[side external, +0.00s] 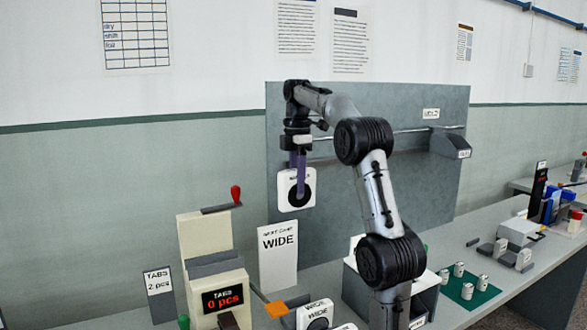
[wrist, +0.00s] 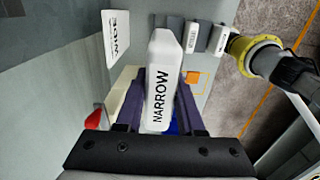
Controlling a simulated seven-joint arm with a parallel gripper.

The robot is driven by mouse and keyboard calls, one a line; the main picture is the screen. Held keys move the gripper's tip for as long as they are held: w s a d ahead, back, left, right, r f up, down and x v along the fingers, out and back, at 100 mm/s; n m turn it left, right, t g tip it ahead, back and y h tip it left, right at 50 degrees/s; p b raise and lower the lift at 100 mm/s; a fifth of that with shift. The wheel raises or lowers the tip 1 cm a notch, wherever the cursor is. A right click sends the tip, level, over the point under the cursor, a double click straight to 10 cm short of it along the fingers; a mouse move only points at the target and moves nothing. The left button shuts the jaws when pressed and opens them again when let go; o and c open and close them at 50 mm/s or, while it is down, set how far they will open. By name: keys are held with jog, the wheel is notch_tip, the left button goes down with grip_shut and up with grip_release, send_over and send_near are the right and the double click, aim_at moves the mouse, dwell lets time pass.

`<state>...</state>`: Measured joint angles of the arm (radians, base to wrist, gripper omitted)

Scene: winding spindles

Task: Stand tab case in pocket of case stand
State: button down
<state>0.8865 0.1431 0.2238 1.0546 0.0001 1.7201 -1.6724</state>
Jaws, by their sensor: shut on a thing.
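My gripper (side external: 298,190) is shut on a white tab case (side external: 285,192), which hangs high above the bench in the side view. Its broad face has a black disc. In the wrist view the case (wrist: 160,88) stands between the two purple fingers (wrist: 158,118), and its edge reads "NARROW". A row of white and grey pieces (wrist: 192,38) lies apart from the held case at the top of the wrist view. In the side view, white pieces there are marked "WIDE" (side external: 316,310); this looks like the case stand, but its pockets cannot be made out.
A beige machine (side external: 205,240) with a red-knobbed lever and a "TABS 0 pcs" display stands at the left. A white "WIDE" sign (side external: 278,255) stands upright below the held case. A grey panel (side external: 410,185) is behind. Several white spools stand on a green mat (side external: 470,300) at right.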

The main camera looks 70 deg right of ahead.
notch_tip(320, 180, down, 24)
jog(key=shift+r, duration=0.1)
jog(key=shift+f, duration=2.85)
jog(key=shift+f, duration=2.05)
jog(key=shift+c, duration=2.2)
grip_release()
notch_tip(320, 180, up, 14)
jog(key=shift+f, duration=0.1)
